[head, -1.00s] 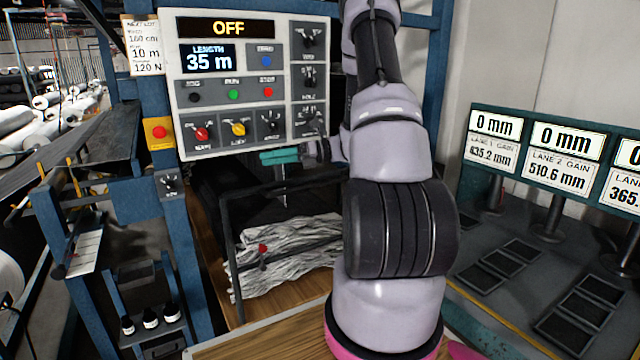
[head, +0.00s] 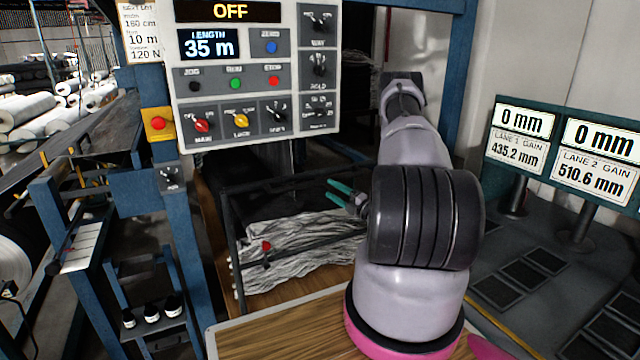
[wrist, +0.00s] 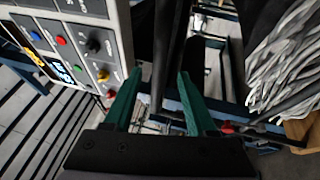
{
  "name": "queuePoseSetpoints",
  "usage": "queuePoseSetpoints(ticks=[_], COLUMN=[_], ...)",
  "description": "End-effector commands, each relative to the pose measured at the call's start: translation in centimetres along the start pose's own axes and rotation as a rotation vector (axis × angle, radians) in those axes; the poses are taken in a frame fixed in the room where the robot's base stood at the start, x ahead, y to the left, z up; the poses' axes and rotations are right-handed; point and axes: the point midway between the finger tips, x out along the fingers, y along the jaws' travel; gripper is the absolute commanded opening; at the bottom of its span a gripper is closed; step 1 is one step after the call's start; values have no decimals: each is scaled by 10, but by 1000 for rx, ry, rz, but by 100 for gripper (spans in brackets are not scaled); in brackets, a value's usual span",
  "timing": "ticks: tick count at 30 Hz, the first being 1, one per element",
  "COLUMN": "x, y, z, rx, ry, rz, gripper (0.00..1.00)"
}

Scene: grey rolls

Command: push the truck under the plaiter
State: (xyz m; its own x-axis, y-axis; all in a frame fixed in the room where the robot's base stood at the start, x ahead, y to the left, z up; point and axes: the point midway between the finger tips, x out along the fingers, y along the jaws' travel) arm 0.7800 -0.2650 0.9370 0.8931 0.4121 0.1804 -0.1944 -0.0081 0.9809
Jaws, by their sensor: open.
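The truck is a black-railed frame (head: 236,255) on a wooden board, with folded grey cloth (head: 305,252) in it and a red knob (head: 266,246) on its near rail. It stands at the blue-framed machine (head: 180,235), which I take for the plaiter; its inner parts are dark and hard to tell. My gripper (head: 342,193) has teal fingers, open and empty, near the truck's right end just above the cloth; I cannot tell if it touches the rail. In the wrist view the fingers (wrist: 156,88) are apart, with dark bars beyond and cloth (wrist: 285,65) at right.
A control panel (head: 255,75) reading OFF and 35 m hangs above the truck, close to the fingers in the wrist view. A red stop button (head: 158,124) is on the left post. Gauge displays (head: 560,150) stand at right. A wooden top (head: 290,325) lies in front.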

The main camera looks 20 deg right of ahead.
Motion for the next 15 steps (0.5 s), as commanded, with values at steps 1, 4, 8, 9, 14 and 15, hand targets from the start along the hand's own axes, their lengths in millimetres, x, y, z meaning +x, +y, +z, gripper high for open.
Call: queuePoseSetpoints(ticks=[1,4,8,9,14,15], x=[12,30,50,54,64,65], y=[0,0,1,1,1,1], z=[-2,-1,-1,-1,0,0], rx=[-2,-3,-3,-3,-2,-2], ry=[6,5,4,4,2,2], rz=[1,1,1,0,0,0], gripper=[57,57,57,57,57,57])
